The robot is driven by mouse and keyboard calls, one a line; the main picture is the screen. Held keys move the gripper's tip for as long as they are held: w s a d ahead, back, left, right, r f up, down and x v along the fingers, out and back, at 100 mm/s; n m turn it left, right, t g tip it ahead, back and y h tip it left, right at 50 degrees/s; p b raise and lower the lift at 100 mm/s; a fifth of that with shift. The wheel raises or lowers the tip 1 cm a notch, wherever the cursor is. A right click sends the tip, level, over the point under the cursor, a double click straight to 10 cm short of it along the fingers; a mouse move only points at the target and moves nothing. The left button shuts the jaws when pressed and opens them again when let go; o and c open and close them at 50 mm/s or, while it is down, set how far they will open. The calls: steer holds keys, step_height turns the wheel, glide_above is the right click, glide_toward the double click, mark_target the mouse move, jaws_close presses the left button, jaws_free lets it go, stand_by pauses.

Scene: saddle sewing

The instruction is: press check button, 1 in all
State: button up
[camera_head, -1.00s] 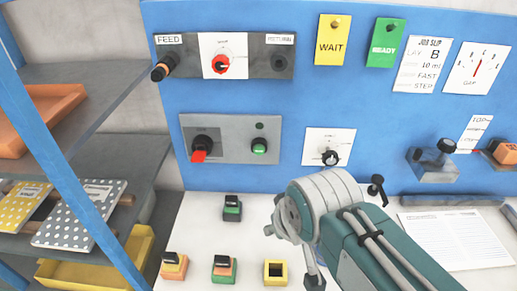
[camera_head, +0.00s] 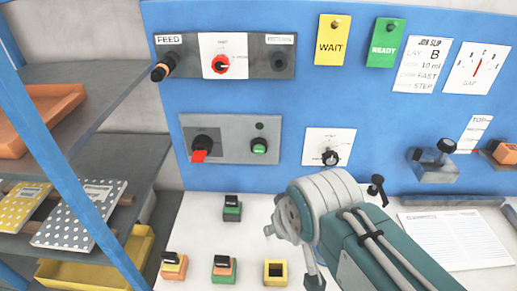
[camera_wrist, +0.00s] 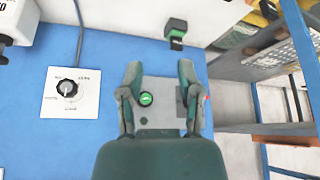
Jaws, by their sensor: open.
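A round green button (camera_head: 259,146) sits on a grey plate (camera_head: 228,151) on the blue wall panel, right of a red-handled switch (camera_head: 200,149). No readable label marks it as the check button. In the wrist view, my gripper (camera_wrist: 160,72) is open and empty, with its two fingers spread in front of the plate. The green button (camera_wrist: 146,98) shows between the fingers, closer to the left one. I cannot tell the gap between the fingertips and the plate. In the head view the fingers are not clearly visible.
A dial (camera_head: 330,157) on a white card is right of the plate. Above are a FEED strip (camera_head: 250,56) with a red knob, and WAIT (camera_head: 333,40) and READY (camera_head: 384,43) tags. Small blocks (camera_head: 232,208) stand on the white table. A shelf (camera_head: 100,75) is at left.

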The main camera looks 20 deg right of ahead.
jaws_close()
stand_by(1.1)
